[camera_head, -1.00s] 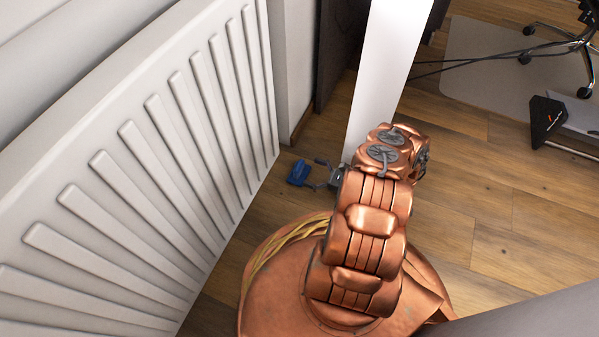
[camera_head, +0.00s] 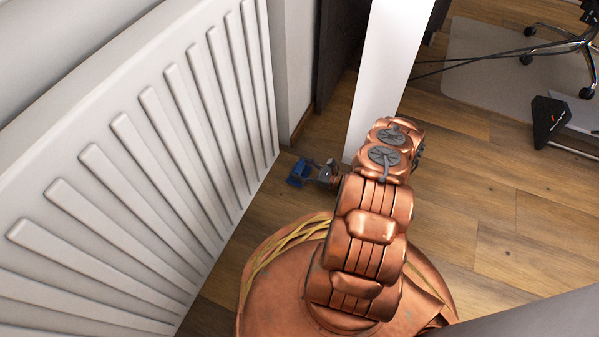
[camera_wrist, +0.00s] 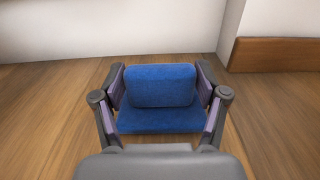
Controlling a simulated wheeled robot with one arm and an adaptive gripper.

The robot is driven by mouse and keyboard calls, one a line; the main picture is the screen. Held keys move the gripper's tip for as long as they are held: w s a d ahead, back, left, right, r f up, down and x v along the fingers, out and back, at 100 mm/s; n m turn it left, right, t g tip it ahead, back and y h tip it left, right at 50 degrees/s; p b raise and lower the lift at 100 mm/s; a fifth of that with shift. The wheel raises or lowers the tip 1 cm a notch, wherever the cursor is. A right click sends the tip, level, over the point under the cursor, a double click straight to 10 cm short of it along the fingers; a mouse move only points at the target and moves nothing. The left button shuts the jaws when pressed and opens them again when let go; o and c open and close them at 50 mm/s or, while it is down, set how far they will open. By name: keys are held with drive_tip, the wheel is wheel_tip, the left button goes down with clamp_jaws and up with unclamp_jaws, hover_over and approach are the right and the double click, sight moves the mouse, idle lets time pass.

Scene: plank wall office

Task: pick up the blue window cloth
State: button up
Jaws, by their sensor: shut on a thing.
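The blue window cloth (camera_wrist: 162,88) is a folded blue pad with a thicker block on top. In the wrist view it lies between the two fingers of my gripper (camera_wrist: 161,92), which are closed against its left and right sides. In the head view the cloth (camera_head: 298,172) is small, on or just above the wooden floor near the radiator's foot. My gripper (camera_head: 312,171) reaches it from the right. My copper arm hides part of the gripper's wrist. I cannot tell whether the cloth is clear of the floor.
A white ribbed radiator (camera_head: 150,150) fills the left side. A white post (camera_head: 383,75) stands just behind my arm. A wooden skirting board (camera_wrist: 270,55) and pale wall lie beyond the cloth. Open floor (camera_head: 490,220) is on the right, with an office chair (camera_head: 560,45) farther back.

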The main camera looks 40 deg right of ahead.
drive_tip(key=c, duration=0.6)
drive_tip(key=shift+o, duration=0.2)
drive_tip(key=shift+r, duration=0.1)
